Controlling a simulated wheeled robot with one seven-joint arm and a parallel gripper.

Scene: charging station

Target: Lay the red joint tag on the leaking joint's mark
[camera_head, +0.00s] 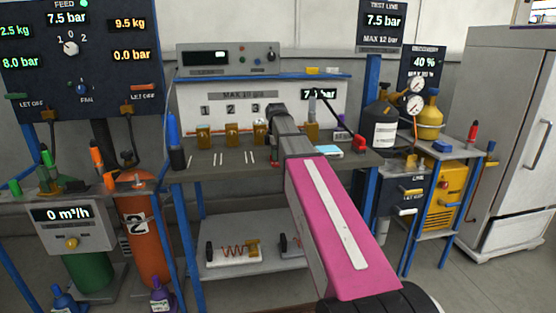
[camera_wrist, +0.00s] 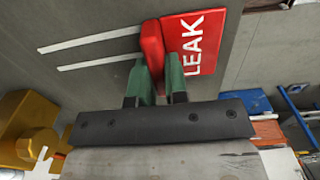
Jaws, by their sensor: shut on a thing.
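The red joint tag (camera_wrist: 195,45) is a flat plate with white LEAK lettering and a raised red grip at one side. In the wrist view my gripper (camera_wrist: 156,75) has its green fingers closed on that grip. The plate is over the grey bench top; I cannot tell whether it touches. Two white mark strokes (camera_wrist: 90,40) run up to the tag, their ends hidden by it. In the head view groups of white strokes (camera_head: 218,159) lie before the numbered brass joints (camera_head: 232,133).
A brass block (camera_wrist: 25,125) is left of my gripper in the wrist view. Gas bottles with gauges (camera_head: 415,95) stand at right.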

